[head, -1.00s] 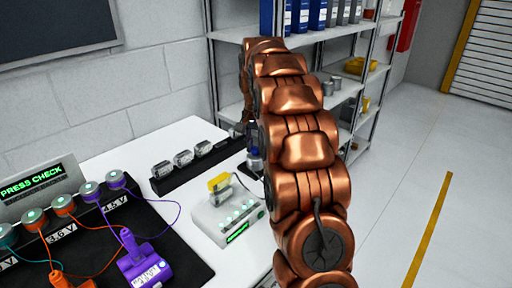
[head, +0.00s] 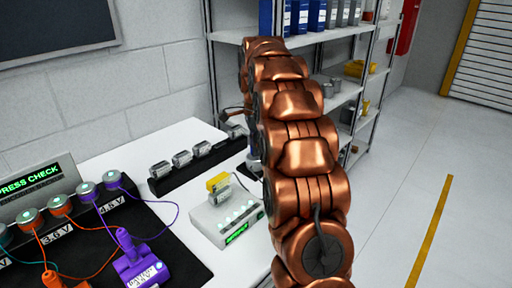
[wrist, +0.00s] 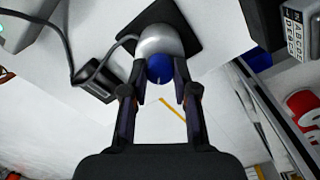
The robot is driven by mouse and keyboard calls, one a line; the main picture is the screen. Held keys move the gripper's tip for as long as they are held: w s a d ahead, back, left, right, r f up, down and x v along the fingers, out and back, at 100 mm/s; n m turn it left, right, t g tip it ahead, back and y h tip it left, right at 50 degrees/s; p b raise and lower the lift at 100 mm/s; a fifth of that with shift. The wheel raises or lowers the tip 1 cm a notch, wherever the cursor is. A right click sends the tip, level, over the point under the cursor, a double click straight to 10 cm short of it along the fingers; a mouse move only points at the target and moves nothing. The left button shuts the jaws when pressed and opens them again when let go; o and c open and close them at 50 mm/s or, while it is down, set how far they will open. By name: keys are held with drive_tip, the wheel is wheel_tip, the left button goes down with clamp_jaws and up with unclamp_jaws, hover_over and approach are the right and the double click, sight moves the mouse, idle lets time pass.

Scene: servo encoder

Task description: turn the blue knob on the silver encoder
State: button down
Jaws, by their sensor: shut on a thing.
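The silver encoder (wrist: 161,40) is a rounded metal body at the top of the wrist view, on a dark square pad (wrist: 185,22). Its blue knob (wrist: 159,69) faces my gripper (wrist: 159,74). The two dark fingertips sit on either side of the knob, and the gripper is shut on it. A grey cable runs from the encoder's left side to a black box (wrist: 97,82). In the head view my copper arm hides most of the encoder and the gripper.
On the white table (head: 185,135) are a black rack (head: 180,182) with silver cylinders, a white box (head: 228,221) with green lights and a yellow block, and a black mat (head: 195,265) with wired knobs. A metal shelf (head: 228,37) stands behind my arm.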

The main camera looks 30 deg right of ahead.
drive_tip(key=m, duration=0.4)
drive_tip(key=shift+a+m+b, duration=0.1)
drive_tip(key=shift+m+b, duration=0.3)
drive_tip(key=shift+m, duration=1.4)
drive_tip(key=c, duration=0.9)
unclamp_jaws()
drive_tip(key=shift+r, duration=3.7)
